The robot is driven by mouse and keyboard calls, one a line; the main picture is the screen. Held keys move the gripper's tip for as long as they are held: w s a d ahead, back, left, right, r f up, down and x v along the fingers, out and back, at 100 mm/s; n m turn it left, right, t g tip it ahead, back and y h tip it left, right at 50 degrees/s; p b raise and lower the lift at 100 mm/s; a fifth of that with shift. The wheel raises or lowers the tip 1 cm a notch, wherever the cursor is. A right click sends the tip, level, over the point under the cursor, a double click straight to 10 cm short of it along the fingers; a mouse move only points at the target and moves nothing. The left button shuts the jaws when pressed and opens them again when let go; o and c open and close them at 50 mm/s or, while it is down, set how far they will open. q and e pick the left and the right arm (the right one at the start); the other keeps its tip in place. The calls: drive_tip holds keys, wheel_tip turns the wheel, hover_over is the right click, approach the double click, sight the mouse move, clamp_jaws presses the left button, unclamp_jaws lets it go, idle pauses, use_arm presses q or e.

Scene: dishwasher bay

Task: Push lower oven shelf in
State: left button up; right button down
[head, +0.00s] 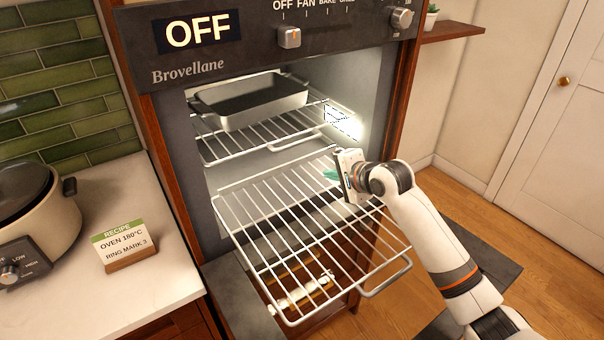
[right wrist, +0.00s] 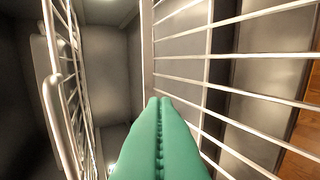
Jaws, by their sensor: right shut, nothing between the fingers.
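The lower oven shelf (head: 300,220) is a wire rack that sticks well out of the open oven (head: 235,185), with a raised loop handle (head: 388,278) at its front right corner. My right gripper (head: 331,174) is over the rear right part of this shelf, near the oven mouth, its fingers pointing left. In the right wrist view its green fingers (right wrist: 160,130) are shut together and empty, with the shelf's wires (right wrist: 235,75) close beside them; I cannot tell whether they touch. My left gripper is not in view.
A counter (head: 130,255) with a slow cooker (head: 38,215) and a recipe card (head: 122,242) stands at left. Open floor (head: 500,235) lies at right, before a white door (head: 560,130).

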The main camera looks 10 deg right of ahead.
drive_tip(key=shift+w+a+f, duration=0.15)
drive_tip(key=shift+w+f, duration=0.15)
drive_tip(key=shift+w, duration=0.1)
drive_tip(key=p, duration=0.2)
approach(297, 165)
drive_tip(key=f, duration=0.1)
drive_tip(key=w+f, duration=0.1)
drive_tip(key=f, duration=0.1)
drive_tip(key=shift+w+a, duration=0.6)
drive_tip(key=shift+w, duration=0.35)
drive_tip(key=shift+w+a, duration=0.25)
drive_tip(key=shift+w, duration=0.4)
drive_tip(key=shift+w+a, duration=0.2)
drive_tip(key=shift+w, duration=0.25)
